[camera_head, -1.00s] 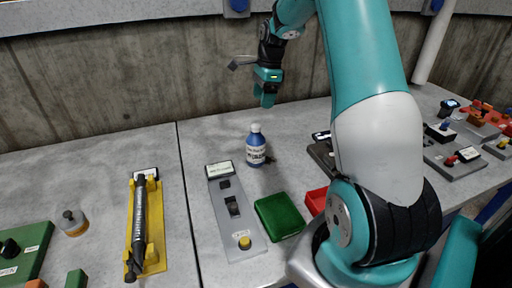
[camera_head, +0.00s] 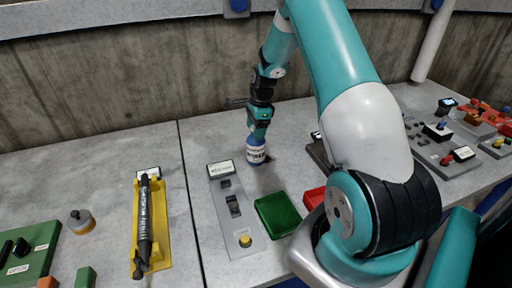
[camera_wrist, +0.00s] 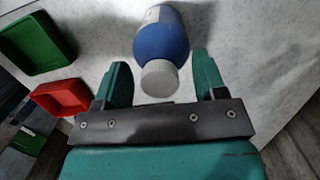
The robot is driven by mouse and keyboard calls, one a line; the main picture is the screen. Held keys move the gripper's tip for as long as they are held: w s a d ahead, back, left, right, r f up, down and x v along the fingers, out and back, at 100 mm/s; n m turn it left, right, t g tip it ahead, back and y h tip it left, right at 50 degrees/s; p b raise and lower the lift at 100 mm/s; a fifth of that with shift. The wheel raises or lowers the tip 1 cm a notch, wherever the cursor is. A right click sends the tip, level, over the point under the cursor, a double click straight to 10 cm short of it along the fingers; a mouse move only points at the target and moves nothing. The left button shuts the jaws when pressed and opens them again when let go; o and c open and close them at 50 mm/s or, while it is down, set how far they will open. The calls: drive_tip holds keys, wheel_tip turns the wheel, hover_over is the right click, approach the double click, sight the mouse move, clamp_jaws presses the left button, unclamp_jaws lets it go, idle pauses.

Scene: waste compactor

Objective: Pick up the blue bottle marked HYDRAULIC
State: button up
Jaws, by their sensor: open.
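The blue bottle (camera_head: 256,155) with a white label stands upright on the grey worktop, behind the green tray. My gripper (camera_head: 257,132) is right above it and hides its cap in the head view. In the wrist view the bottle (camera_wrist: 162,42) shows with its white cap (camera_wrist: 160,78) toward me. My gripper's two fingers (camera_wrist: 162,85) are open, one on each side of the cap, with a gap on both sides. The label is only partly readable.
A green tray (camera_head: 278,214) and a red tray (camera_head: 314,198) lie in front of the bottle. A grey switch panel (camera_head: 237,222) is to the left. A yellow holder with a dark tool (camera_head: 160,250) lies further left. The concrete wall (camera_head: 120,75) rises behind.

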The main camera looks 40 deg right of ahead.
clamp_jaws()
drive_tip(key=shift+r, duration=0.15)
